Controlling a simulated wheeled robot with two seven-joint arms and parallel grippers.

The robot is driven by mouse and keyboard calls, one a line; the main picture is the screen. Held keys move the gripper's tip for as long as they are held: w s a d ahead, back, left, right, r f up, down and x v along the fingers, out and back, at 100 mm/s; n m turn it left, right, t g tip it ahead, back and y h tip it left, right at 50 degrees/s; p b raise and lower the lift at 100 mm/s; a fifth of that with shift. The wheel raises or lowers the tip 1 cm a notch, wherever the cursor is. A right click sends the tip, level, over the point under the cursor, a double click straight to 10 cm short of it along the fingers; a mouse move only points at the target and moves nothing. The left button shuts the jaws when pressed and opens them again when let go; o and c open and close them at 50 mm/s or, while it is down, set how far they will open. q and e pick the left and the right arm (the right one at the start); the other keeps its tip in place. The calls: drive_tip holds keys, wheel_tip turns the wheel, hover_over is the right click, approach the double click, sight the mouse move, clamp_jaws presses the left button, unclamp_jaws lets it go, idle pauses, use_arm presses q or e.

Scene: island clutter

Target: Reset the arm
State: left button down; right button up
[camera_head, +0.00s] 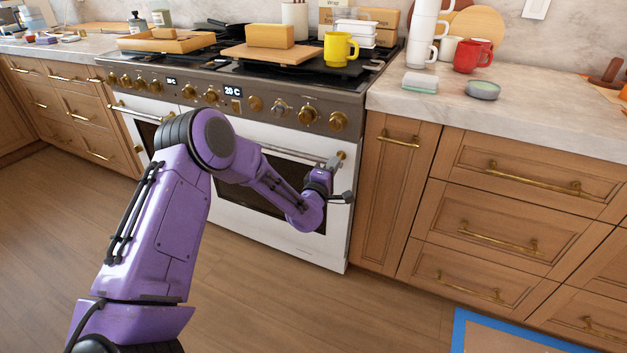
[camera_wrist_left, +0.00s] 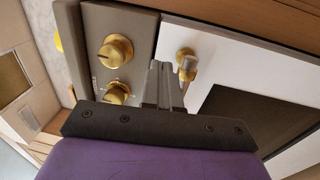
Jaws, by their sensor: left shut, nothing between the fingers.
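My left arm is purple and comes in from the left in the head view. Its gripper (camera_head: 333,165) is in front of the oven's upper right corner, near the right end of the handle. In the left wrist view the gripper's fingers (camera_wrist_left: 160,85) are together with nothing between them. They point toward the oven front, beside the brass handle mount (camera_wrist_left: 187,66). In that view I cannot tell whether the fingers touch the oven. My right gripper is not in view.
The white oven (camera_head: 290,225) has a row of brass knobs above its door. A yellow mug (camera_head: 340,49) and a cutting board (camera_head: 265,54) are on the stove. Wooden drawers (camera_head: 510,190) stand to the right. A blue-edged mat (camera_head: 459,330) lies on the otherwise clear floor.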

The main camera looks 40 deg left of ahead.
use_arm(q)
drive_tip(key=v, duration=0.6)
